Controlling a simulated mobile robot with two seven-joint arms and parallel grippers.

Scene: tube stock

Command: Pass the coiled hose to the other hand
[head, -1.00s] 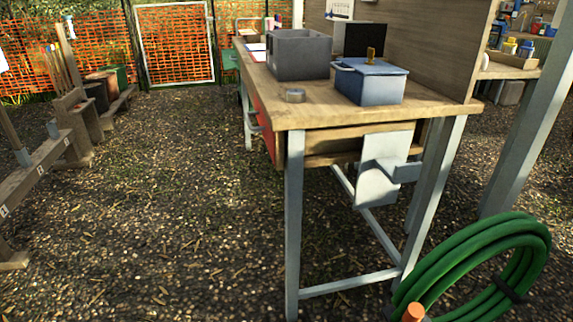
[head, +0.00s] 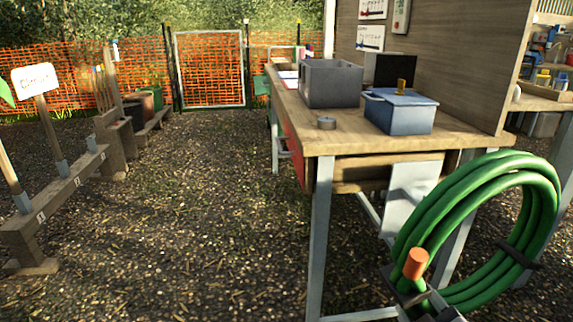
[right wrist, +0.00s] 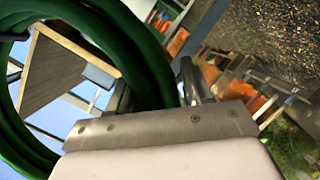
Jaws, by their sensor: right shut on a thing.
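The coiled hose (head: 474,212) is a green ring of several loops with an orange end fitting and dark ties. It stands upright at the right of the head view, in front of the workbench. My right gripper (head: 428,296) is at the coil's lower left, at the bottom edge of the head view. In the right wrist view, the hose (right wrist: 140,45) passes between the two fingers of my right gripper (right wrist: 155,92), which is shut on it. My left gripper is in neither view.
The wooden workbench (head: 350,141) stands behind the coil, carrying a grey box (head: 330,84) and a blue lidded box (head: 399,112). A timber rack (head: 72,185) runs along the left. Open gravel (head: 190,220) lies between them, up to an orange mesh fence (head: 70,72).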

